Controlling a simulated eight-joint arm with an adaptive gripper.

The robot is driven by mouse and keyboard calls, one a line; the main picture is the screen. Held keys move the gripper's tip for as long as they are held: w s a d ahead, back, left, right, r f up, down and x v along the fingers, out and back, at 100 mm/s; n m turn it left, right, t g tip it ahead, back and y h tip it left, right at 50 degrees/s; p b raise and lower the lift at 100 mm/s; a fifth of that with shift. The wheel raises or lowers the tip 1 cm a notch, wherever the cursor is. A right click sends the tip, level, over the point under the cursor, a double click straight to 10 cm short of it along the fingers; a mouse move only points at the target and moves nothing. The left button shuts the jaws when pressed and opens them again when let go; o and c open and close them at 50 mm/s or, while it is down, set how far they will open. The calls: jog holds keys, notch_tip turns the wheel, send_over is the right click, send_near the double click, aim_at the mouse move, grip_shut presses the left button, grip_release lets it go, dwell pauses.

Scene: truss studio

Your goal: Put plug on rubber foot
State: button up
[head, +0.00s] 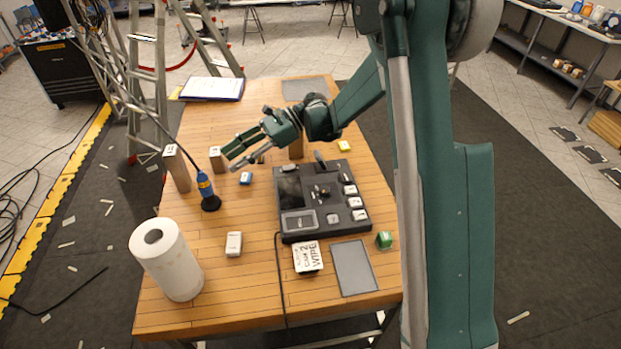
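My gripper (231,159) hangs over the back left part of the wooden table, pointing left. Its two fingers are apart, with nothing visible between them. I cannot pick out the plug or the rubber foot for certain at this size. A small dark piece (260,159) lies on the table just below the gripper, partly hidden by it. A small blue block (246,178) lies in front of it.
A wooden block (217,159), a taller block (177,169), a blue tool on a black base (206,188) and a paper towel roll (167,262) stand on the left. A white box (234,244) and a grey mat (354,267) lie nearer.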

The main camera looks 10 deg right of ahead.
jog(key=shift+r, duration=0.1)
jog(key=s+d+r+n+t+h, duration=0.55)
jog(key=s+d+r, duration=0.35)
jog(key=s+d, duration=0.4)
jog(key=s+d+f+n+t+h, duration=0.1)
jog(key=s+d+n+t+h, duration=0.4)
jog(key=s+d, duration=1.3)
jog(key=s+n+h, duration=0.2)
jog(key=n, duration=0.2)
jog(key=shift+s+d, duration=0.3)
jog(key=shift+s, duration=0.05)
